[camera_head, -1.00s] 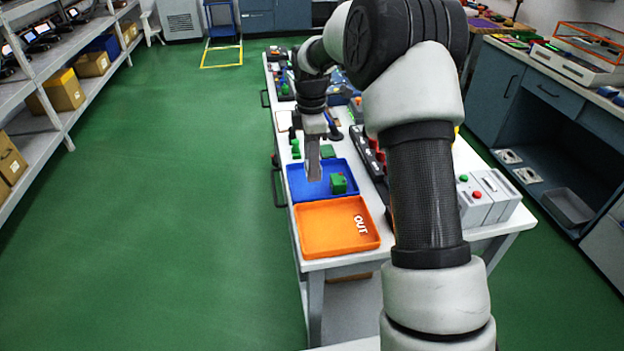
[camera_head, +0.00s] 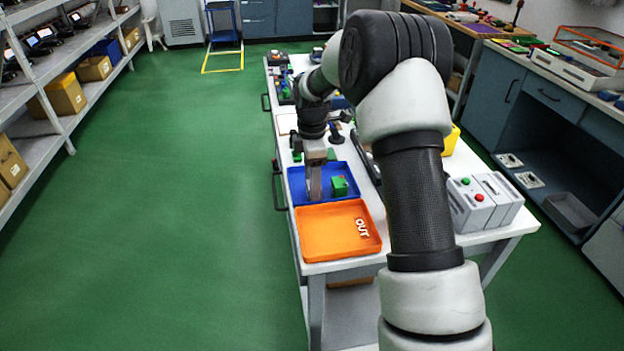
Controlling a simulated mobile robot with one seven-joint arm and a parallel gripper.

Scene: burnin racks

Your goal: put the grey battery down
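My gripper (camera_head: 314,188) points straight down over the left part of the blue tray (camera_head: 298,197), its tip low, close to the tray floor. A narrow grey shape shows at its lower end. I cannot tell how much of it is finger and how much is the grey battery, which I cannot make out separately. Whether the tip touches the tray floor is unclear. A green block (camera_head: 340,186) sits in the blue tray just right of my gripper.
An orange tray (camera_head: 335,237) marked OUT adjoins the blue tray at the near side of the white table. Grey boxes with red and green buttons (camera_head: 482,203) stand at the table's right. My arm hides part of the table. Green floor (camera_head: 200,240) lies clear to the left.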

